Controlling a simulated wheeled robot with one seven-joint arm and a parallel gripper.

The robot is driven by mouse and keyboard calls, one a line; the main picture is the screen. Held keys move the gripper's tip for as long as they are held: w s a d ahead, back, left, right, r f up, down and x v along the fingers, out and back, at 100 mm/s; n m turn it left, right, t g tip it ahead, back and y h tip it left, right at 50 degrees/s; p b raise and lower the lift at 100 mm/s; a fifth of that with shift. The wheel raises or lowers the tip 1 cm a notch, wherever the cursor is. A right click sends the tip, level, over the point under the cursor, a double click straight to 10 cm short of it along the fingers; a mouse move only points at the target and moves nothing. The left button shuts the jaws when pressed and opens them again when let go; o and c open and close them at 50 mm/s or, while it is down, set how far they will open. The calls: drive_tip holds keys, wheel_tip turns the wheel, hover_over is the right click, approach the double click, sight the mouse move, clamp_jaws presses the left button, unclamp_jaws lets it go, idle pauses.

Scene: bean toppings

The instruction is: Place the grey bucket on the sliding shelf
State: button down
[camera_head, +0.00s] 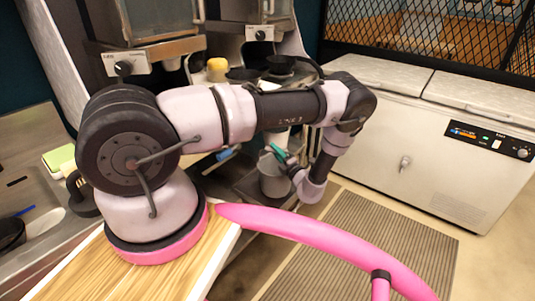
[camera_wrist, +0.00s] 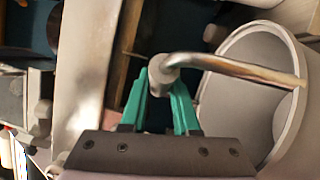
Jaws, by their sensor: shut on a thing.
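The grey bucket (camera_head: 272,182) hangs below my gripper (camera_head: 279,153) in the head view, partly hidden by my arm. In the wrist view, the green fingers of my gripper (camera_wrist: 162,82) are shut on the end of the metal handle of the bucket (camera_wrist: 240,105). The bucket's round rim and grey inside fill the right side of that view. A dark shelf (camera_head: 228,180) is low behind the bucket, under the machine; I cannot tell whether it is the sliding shelf. The bucket seems close to it, but contact is unclear.
A machine with knobs (camera_head: 260,35) stands behind my arm, with dark pans (camera_head: 279,66) and a yellow item (camera_head: 217,69) on it. A white chest freezer (camera_head: 440,130) is at right. A striped mat (camera_head: 365,245) lies on open floor. A sink counter (camera_head: 35,150) is at left.

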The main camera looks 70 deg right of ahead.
drive_tip(key=w+d+f, duration=0.3)
drive_tip(key=w, duration=0.1)
drive_tip(key=shift+w+d+f, duration=0.25)
drive_tip(key=shift+w+d, duration=0.05)
drive_tip(key=shift+w, duration=0.1)
drive_tip(key=shift+f, duration=0.1)
drive_tip(key=c, duration=0.7)
unclamp_jaws()
drive_tip(key=shift+o, duration=0.2)
drive_tip(key=v, duration=1.2)
drive_tip(key=shift+r, duration=0.2)
